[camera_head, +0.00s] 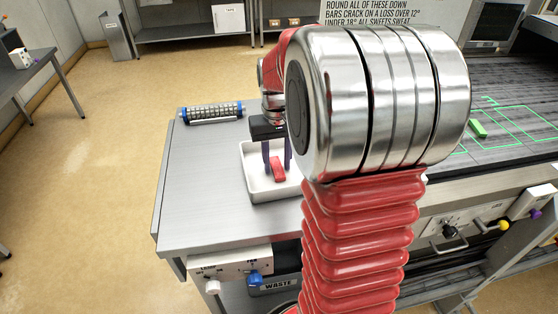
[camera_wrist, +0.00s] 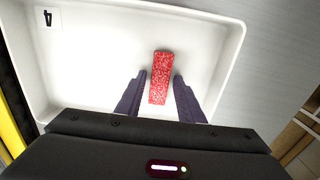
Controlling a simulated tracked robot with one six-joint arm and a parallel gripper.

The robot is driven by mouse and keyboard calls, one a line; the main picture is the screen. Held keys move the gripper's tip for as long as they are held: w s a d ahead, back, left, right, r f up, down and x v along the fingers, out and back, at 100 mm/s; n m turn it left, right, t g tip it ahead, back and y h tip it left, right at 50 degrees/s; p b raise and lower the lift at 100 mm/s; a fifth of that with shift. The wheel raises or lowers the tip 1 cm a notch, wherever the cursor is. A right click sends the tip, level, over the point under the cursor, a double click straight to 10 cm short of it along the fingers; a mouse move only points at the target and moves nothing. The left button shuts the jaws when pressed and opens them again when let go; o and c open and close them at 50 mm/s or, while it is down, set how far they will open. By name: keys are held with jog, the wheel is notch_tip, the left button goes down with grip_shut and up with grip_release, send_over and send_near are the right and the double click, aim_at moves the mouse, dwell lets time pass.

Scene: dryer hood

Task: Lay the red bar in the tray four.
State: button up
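The red bar (camera_head: 278,170) lies inside the white tray (camera_head: 259,197) on the grey table. In the wrist view the red bar (camera_wrist: 160,78) is speckled and appears to rest on the tray floor. The white tray (camera_wrist: 226,70) carries a "4" at its upper left corner in that view. My gripper (camera_head: 277,155) is low over the tray, pointing down. Its fingers (camera_wrist: 159,82) stand apart on both sides of the bar's near part, with small gaps to it. My own arm hides the right part of the tray in the head view.
A roller-like rack (camera_head: 212,112) stands at the table's back left. A green bar (camera_head: 478,129) lies on the dark belt at right, near green outlined boxes. Control panels with knobs (camera_head: 449,231) line the front. The table's left part is clear.

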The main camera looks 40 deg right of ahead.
aim_at(275, 169)
jog(key=shift+o, duration=0.6)
jog(key=shift+r, duration=0.15)
notch_tip(275, 169, up, 12)
dwell(0.6)
jog(key=s+a+f+n+t, duration=0.2)
jog(key=s+a, duration=0.5)
jog(key=a, duration=0.3)
jog(key=s+a+f+n+t, duration=0.2)
jog(key=s+a, duration=0.5)
jog(key=a, duration=0.4)
jog(key=shift+s+n+t, duration=0.15)
jog(key=shift+n+t, duration=0.15)
jog(key=shift+t, duration=0.5)
